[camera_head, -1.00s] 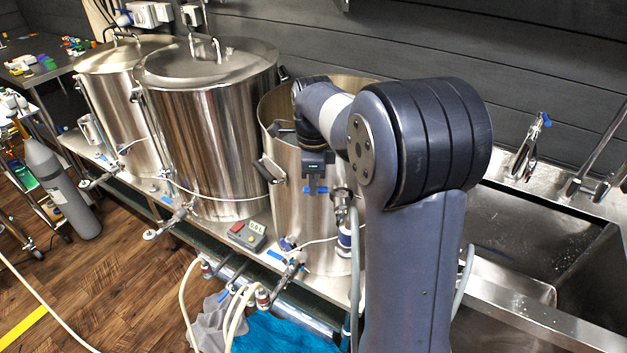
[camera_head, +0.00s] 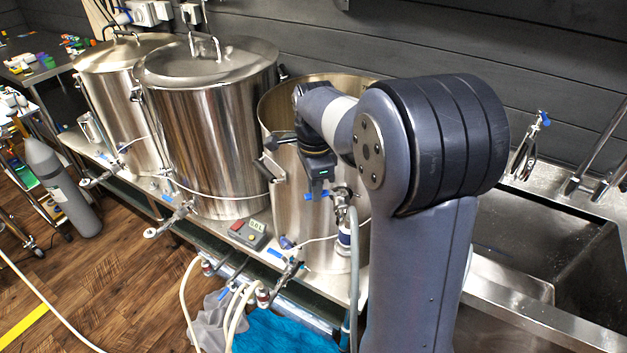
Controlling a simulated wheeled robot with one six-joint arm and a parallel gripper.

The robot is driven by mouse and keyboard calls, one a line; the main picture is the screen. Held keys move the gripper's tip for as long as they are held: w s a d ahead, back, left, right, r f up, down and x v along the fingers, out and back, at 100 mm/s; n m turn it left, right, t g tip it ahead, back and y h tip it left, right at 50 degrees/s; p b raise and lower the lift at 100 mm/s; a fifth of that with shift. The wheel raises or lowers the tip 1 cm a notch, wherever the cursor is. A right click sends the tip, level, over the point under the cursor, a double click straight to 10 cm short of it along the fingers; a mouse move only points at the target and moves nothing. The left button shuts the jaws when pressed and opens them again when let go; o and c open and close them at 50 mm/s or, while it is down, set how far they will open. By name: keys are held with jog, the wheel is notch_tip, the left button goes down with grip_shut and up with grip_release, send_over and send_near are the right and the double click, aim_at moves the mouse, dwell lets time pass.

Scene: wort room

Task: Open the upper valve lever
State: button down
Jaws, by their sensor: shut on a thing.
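The upper valve (camera_head: 341,194) sticks out from the front of the open right-hand steel kettle (camera_head: 292,222), high on its wall, with a hose hanging from it. A blue lever (camera_head: 318,195) shows just left of the valve. My gripper (camera_head: 317,190) points down from above and is shut on the blue lever. The finger tips are small and partly merge with the lever. The lever looks roughly level; its exact angle is hard to tell. My own arm hides the kettle's right side.
Two lidded kettles (camera_head: 205,130) stand to the left on the same steel bench. A control box (camera_head: 248,233) and lower valves with blue handles (camera_head: 290,268) sit below. A sink (camera_head: 545,250) lies right. Pale hoses (camera_head: 188,300) hang at the front.

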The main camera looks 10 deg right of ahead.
jog(key=shift+s+d+n+p, duration=0.35)
jog(key=shift+s+d+n, duration=0.6)
jog(key=shift+n, duration=1.45)
jog(key=shift+s+d+n+p, duration=0.3)
jog(key=shift+s+d+n, duration=0.65)
jog(key=shift+n, duration=1.45)
jog(key=shift+s+d+n+p, duration=0.5)
jog(key=shift+s+n, duration=0.75)
jog(key=shift+n, duration=1.15)
jog(key=shift+d, duration=0.2)
jog(key=c, duration=1.4)
grip_release()
jog(key=shift+o, duration=0.2)
jog(key=shift+r, duration=0.1)
